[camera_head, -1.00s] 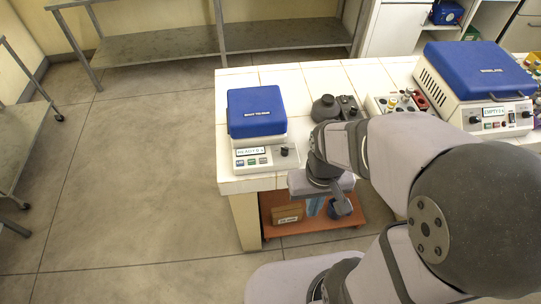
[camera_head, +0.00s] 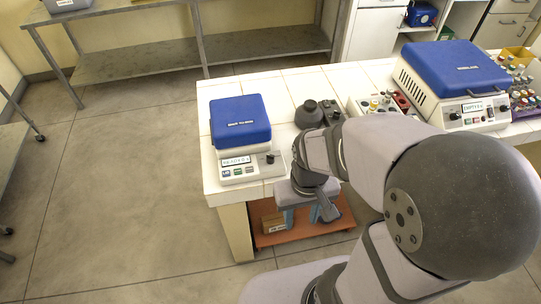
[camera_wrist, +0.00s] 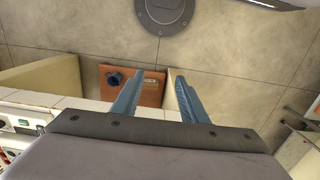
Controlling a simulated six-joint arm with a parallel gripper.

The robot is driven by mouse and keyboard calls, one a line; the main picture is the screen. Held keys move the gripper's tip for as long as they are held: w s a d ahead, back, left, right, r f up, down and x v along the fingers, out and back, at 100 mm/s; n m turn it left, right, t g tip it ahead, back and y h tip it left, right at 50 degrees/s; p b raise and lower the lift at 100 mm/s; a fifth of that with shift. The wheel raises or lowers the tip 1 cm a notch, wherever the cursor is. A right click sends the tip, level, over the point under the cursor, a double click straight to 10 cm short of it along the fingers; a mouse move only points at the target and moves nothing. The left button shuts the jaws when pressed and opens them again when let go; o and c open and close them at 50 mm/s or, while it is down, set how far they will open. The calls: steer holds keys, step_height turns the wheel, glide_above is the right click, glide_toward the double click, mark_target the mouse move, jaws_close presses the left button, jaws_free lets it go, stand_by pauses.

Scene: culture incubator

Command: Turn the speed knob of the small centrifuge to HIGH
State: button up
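The small centrifuge (camera_head: 240,140) stands at the left end of the white tiled bench, its blue lid closed. Its front panel has a lit display (camera_head: 235,161) that seems to read READY, a row of coloured buttons and a dark speed knob (camera_head: 271,158) at the right. The knob's setting is too small to read. My gripper (camera_head: 302,217) hangs at the bench's front edge, below and to the right of the knob, apart from it. In the wrist view, its two blue fingers (camera_wrist: 158,76) are spread with nothing between them, above the floor and a low shelf.
A larger blue-lidded centrifuge (camera_head: 458,80) stands at the right of the bench. A dark round device (camera_head: 309,115) and a rack of vials (camera_head: 375,104) sit between them. An orange low shelf (camera_head: 330,232) lies under the bench.

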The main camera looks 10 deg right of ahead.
step_height(320, 180, down, 4)
steer(key=s+g+b, duration=0.1)
steer(key=s, duration=0.1)
steer(key=n+t+b, duration=0.1)
steer(key=n+b, duration=0.1)
glide_toward(270, 155)
steer(key=s+f, duration=0.1)
steer(key=f, duration=0.1)
steer(key=s+f, duration=0.2)
steer(key=f, duration=0.1)
steer(key=s+f, duration=0.1)
steer(key=f, duration=0.2)
steer(key=shift+s+d+f, duration=0.1)
steer(key=shift+s, duration=0.15)
steer(key=shift+t, duration=0.5)
steer(key=w+r, duration=0.4)
steer(key=shift+w+r, duration=0.15)
steer(key=shift+w, duration=0.25)
steer(key=shift+w+r+n, duration=0.5)
steer(key=shift+r, duration=0.3)
steer(key=shift+s+r+n, duration=0.1)
steer(key=shift+s+n, duration=0.2)
steer(key=shift+s, duration=0.2)
steer(key=shift+s+n+g, duration=0.3)
steer(key=shift+s+n, duration=0.05)
steer(key=shift+n, duration=0.15)
steer(key=shift+f+p, duration=1.1)
steer(key=shift+f, duration=2.6)
